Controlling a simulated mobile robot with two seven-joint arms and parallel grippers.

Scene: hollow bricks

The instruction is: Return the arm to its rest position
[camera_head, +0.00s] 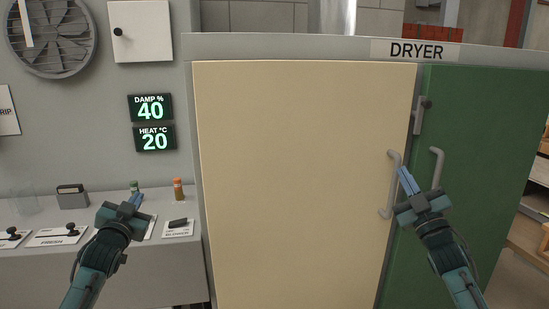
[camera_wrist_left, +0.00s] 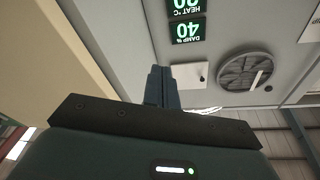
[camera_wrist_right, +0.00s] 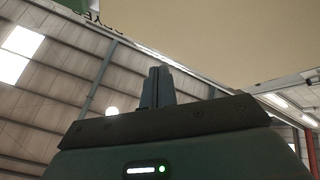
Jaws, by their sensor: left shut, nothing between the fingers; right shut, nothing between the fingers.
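My left gripper (camera_head: 136,199) is raised in front of the side table at the left of the head view. It is shut and empty; its closed fingers also show in the left wrist view (camera_wrist_left: 158,86). My right gripper (camera_head: 404,175) is in front of the dryer doors, by the handle (camera_head: 393,160) of the cream door. It is shut with nothing between the fingers, which also show in the right wrist view (camera_wrist_right: 157,86). I cannot tell whether it touches the handle.
The dryer's cream door (camera_head: 300,170) and green door (camera_head: 490,160) fill the middle and right. The green door has its own handle (camera_head: 437,165). A grey table (camera_head: 160,265) with levers and small bottles stands left. Displays (camera_head: 150,110) read damp 40 and heat 20.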

